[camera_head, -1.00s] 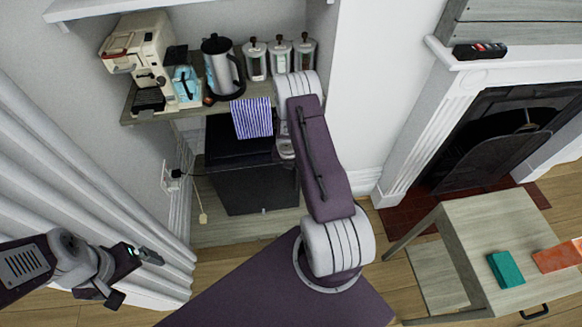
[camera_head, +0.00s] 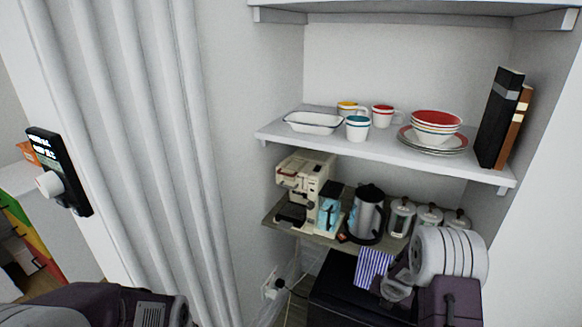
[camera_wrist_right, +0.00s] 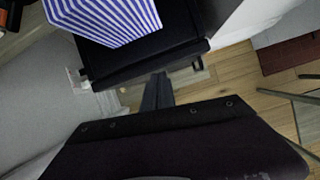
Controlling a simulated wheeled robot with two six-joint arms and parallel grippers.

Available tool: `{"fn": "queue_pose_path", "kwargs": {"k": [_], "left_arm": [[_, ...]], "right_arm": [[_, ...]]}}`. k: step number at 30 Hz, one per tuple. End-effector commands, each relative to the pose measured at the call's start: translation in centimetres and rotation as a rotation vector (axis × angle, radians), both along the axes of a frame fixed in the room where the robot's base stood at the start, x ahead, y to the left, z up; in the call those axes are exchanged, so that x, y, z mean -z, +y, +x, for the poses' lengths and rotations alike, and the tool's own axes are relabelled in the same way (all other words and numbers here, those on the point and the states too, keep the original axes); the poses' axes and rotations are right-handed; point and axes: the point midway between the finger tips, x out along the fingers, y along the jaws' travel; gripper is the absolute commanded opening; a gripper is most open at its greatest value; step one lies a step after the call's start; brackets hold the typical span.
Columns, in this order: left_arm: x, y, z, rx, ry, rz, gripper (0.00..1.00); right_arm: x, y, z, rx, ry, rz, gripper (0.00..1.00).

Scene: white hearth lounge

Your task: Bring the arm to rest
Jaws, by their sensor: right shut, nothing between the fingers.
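My right gripper (camera_wrist_right: 157,92) shows in the right wrist view as dark fingers held together, with nothing between them. It points toward a black box-like cabinet (camera_wrist_right: 140,62) with a blue-and-white striped cloth (camera_wrist_right: 105,18) over its top; I cannot tell the gap. In the head view, my right arm (camera_head: 450,300) rises at the lower right, in front of the shelf nook, and its gripper is not clearly visible. My left arm (camera_head: 95,308) shows at the bottom left edge, and its gripper is out of view.
A lower shelf holds a coffee machine (camera_head: 303,183), a kettle (camera_head: 367,213) and several canisters (camera_head: 401,216) close to my right arm. Cups, a white dish (camera_head: 313,123), bowls (camera_head: 436,126) and books (camera_head: 500,118) stand on the shelf above. White curtains (camera_head: 130,130) hang at left.

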Motion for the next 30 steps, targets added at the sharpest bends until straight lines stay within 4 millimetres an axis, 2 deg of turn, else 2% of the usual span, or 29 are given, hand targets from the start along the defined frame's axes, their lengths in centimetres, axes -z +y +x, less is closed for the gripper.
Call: {"fn": "queue_pose_path", "kwargs": {"k": [1, 3, 5, 6, 8, 9, 13, 15, 18, 22, 30], "left_arm": [[0.0, 0.0, 0.0, 0.000, 0.000, 0.000, 1.00], [0.0, 0.0, 0.0, 0.000, 0.000, 0.000, 1.00], [0.0, 0.0, 0.0, 0.000, 0.000, 0.000, 1.00], [0.0, 0.0, 0.0, 0.000, 0.000, 0.000, 1.00], [0.0, 0.0, 0.0, 0.000, 0.000, 0.000, 1.00], [0.0, 0.0, 0.0, 0.000, 0.000, 0.000, 1.00], [0.0, 0.0, 0.0, 0.000, 0.000, 0.000, 1.00], [0.0, 0.0, 0.0, 0.000, 0.000, 0.000, 1.00], [0.0, 0.0, 0.0, 0.000, 0.000, 0.000, 1.00], [0.0, 0.0, 0.0, 0.000, 0.000, 0.000, 1.00], [0.0, 0.0, 0.0, 0.000, 0.000, 0.000, 1.00]], "right_arm": [[-3.7, 2.1, 0.5, 0.030, -0.057, 0.015, 0.00], [-7.6, 4.7, -0.5, 0.195, -0.120, 0.091, 0.00], [-10.1, 6.7, -2.5, 0.405, -0.162, 0.193, 0.00], [-11.4, 8.0, -4.3, 0.575, -0.180, 0.274, 0.00], [-12.5, 9.8, -7.7, 0.884, -0.189, 0.412, 0.00], [-12.7, 10.7, -10.1, 1.102, -0.180, 0.495, 0.00], [-11.5, 12.7, -16.8, 1.770, -0.112, 0.649, 0.00], [-10.4, 13.5, -19.4, 2.064, -0.075, 0.656, 0.00], [-10.1, 14.2, -20.7, 2.336, -0.068, 0.662, 0.00], [-10.1, 14.2, -20.9, 2.457, -0.088, 0.668, 0.00], [-10.1, 14.2, -20.8, 2.466, -0.092, 0.671, 0.00]]}}
